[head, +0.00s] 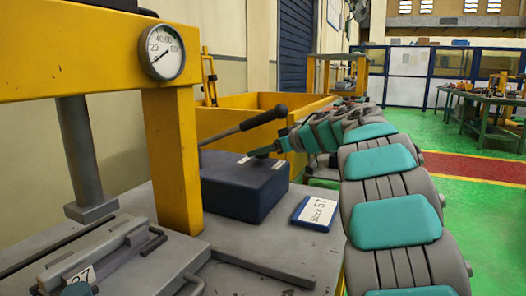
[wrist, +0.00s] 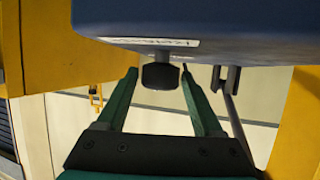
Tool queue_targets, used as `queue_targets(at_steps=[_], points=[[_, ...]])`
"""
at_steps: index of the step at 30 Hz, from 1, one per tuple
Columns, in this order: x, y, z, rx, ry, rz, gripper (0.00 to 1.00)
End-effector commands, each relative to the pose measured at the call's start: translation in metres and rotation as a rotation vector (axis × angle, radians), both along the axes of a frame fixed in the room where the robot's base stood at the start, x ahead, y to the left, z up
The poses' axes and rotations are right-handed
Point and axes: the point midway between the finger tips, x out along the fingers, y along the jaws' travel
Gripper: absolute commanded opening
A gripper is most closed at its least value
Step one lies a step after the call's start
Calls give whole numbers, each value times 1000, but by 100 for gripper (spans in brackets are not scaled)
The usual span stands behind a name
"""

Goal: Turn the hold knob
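The dark knob (wrist: 160,77) sticks out from the blue box (wrist: 200,22), close to a white label whose print I cannot read. In the wrist view my gripper (wrist: 159,72) is open, with one green finger on each side of the knob. Small gaps show between the knob and both fingers, so it is not gripped. In the head view the blue box (head: 240,188) sits on the grey bench, and my gripper (head: 263,151) is at its far upper edge. The knob is hidden there.
A lever with a black handle (head: 265,117) rises behind the box, close to my gripper. A yellow press frame (head: 172,150) with a gauge (head: 162,52) stands left. A sign plate (head: 317,212) lies right of the box. A yellow bin (head: 230,122) is behind.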

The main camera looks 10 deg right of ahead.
Motion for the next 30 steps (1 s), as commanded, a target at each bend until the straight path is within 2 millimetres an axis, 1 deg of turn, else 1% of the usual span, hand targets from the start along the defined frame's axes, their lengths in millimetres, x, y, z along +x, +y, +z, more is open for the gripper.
queue_targets(at_steps=[1, 2, 17, 18, 25, 30], points=[[0, 0, 0, 0, 0, 0, 62], [0, 0, 0, 0, 0, 0, 58], [0, 0, 0, 0, 0, 0, 2], [0, 0, 0, 0, 0, 0, 0], [0, 1, 0, 0, 1, -17, 0], [-1, 3, 2, 0, 0, -77, 0]])
